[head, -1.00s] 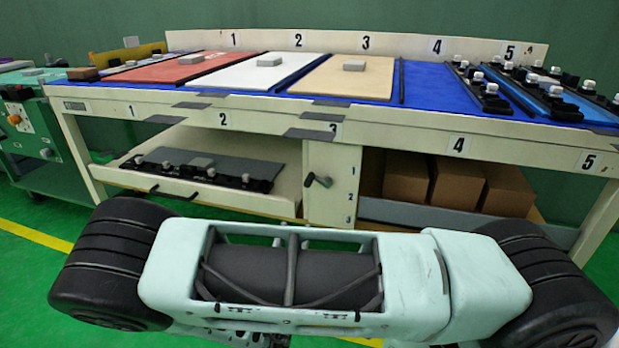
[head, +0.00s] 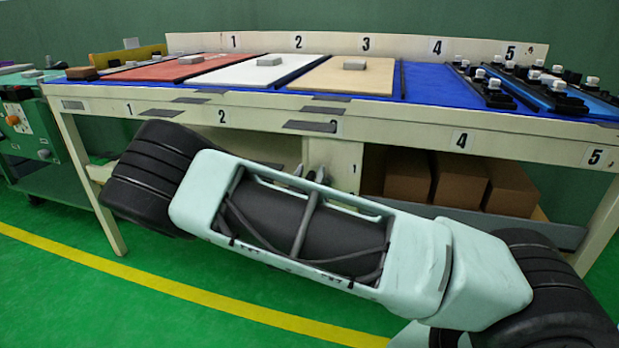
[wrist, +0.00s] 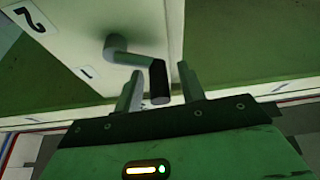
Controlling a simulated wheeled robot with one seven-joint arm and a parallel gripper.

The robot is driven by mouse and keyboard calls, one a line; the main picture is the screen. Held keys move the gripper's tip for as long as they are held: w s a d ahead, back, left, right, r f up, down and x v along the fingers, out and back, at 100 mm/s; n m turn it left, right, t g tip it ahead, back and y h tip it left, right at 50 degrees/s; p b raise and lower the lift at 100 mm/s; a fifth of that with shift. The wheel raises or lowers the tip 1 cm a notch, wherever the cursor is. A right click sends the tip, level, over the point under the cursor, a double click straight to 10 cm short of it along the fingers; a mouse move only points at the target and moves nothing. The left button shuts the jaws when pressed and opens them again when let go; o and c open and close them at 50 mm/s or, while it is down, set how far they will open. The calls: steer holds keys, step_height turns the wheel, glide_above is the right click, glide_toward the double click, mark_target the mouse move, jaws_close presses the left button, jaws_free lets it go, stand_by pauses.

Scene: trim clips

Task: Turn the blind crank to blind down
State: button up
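The crank (wrist: 125,54) is on a pale panel in the wrist view, a grey bent arm ending in a dark cylindrical handle (wrist: 159,82). My gripper (wrist: 160,68) is open, one finger on each side of the handle in the picture. The left finger is close to the handle, and a gap shows on the right. I cannot tell whether either finger touches it. In the head view, my gripper's fingertips (head: 310,173) show small in front of the cabinet panel (head: 344,163). My arm hides the rest of the gripper there.
The workbench (head: 390,121) carries coloured panels and several black clips along its top. Boxes (head: 460,182) sit on the shelf right of the crank panel. My arm covers much of the lower left bay.

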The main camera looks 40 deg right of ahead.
jaws_close()
steer(key=shift+d+r+m, duration=0.1)
steer(key=shift+r+m, duration=0.05)
steer(key=shift+m, duration=0.35)
steer(key=m, duration=0.1)
steer(key=m+g+h, duration=0.1)
steer(key=m+g, duration=0.1)
steer(key=m, duration=0.1)
steer(key=shift+s+d+r+h, duration=0.25)
steer(key=shift+s+r+h, duration=0.05)
steer(key=shift+s+r, duration=0.1)
steer(key=m+g, duration=0.2)
steer(key=m, duration=0.1)
steer(key=s+d+m, duration=0.1)
steer(key=m, duration=0.1)
steer(key=shift+r+g+h, duration=0.35)
steer(key=shift+g+h, duration=0.05)
steer(key=shift+s+d+m+g+b, duration=0.25)
steer(key=shift+m+g, duration=0.25)
steer(key=shift+m, duration=0.65)
steer(key=shift+s+d+m+g+b, duration=0.15)
steer(key=shift+s+m+g, duration=0.3)
steer(key=shift+m, duration=0.75)
steer(key=shift+s+d+m+g+b, duration=0.2)
steer(key=shift+m+g, duration=0.35)
steer(key=shift+m, duration=0.6)
